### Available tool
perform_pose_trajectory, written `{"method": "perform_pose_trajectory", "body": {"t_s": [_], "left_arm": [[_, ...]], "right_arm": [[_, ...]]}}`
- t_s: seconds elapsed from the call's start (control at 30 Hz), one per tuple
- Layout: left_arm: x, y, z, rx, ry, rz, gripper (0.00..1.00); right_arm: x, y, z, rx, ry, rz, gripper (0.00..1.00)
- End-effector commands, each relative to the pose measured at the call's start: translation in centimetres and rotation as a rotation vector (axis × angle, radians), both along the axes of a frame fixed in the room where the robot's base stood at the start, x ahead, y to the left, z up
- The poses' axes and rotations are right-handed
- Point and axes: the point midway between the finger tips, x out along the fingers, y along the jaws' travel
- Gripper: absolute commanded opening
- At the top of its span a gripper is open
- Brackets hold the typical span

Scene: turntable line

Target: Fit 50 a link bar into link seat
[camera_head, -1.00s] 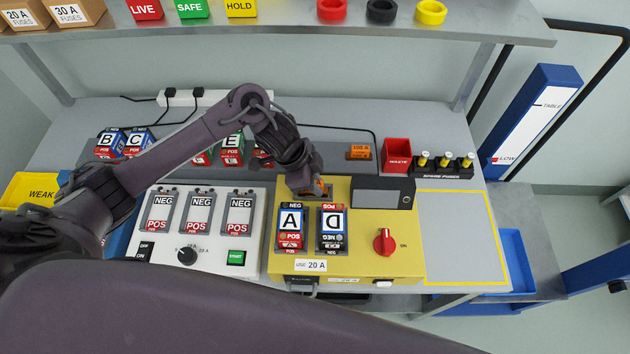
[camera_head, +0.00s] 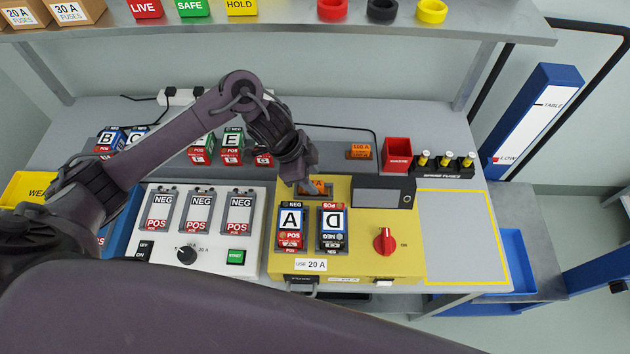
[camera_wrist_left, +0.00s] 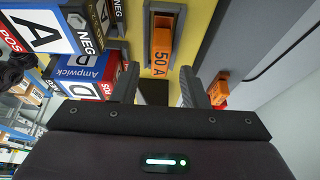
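The orange 50 A link bar (camera_wrist_left: 161,48) sits in the link seat (camera_wrist_left: 150,22) at the back of the yellow unit. In the head view the bar (camera_head: 316,186) shows just beyond my left gripper (camera_head: 306,182). In the left wrist view my left gripper (camera_wrist_left: 160,76) has its fingers apart with nothing between them, and the bar lies past the fingertips. I cannot tell if the bar is fully down. My right gripper is not in view.
The yellow unit (camera_head: 350,262) holds batteries A (camera_head: 291,224) and D (camera_head: 332,226) and a red knob (camera_head: 384,241). Behind are an orange block (camera_head: 359,151), a red waste bin (camera_head: 397,154) and spare fuses (camera_head: 446,163). The yellow-outlined area (camera_head: 460,235) is clear.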

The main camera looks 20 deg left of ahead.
Motion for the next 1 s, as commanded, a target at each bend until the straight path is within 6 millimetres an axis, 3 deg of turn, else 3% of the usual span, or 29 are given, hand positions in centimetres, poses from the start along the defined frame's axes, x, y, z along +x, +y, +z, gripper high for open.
{"method": "perform_pose_trajectory", "body": {"t_s": [0.2,0.4,1.0], "left_arm": [[-0.4,2.0,4.7,0.005,-0.007,-0.001,0.40],[-0.8,3.1,7.5,0.003,-0.004,0.000,0.40],[-1.0,3.3,8.4,0.000,0.001,0.000,0.40]], "right_arm": [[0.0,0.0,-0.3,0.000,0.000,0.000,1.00],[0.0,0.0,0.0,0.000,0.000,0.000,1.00],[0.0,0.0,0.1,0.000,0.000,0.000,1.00]]}}
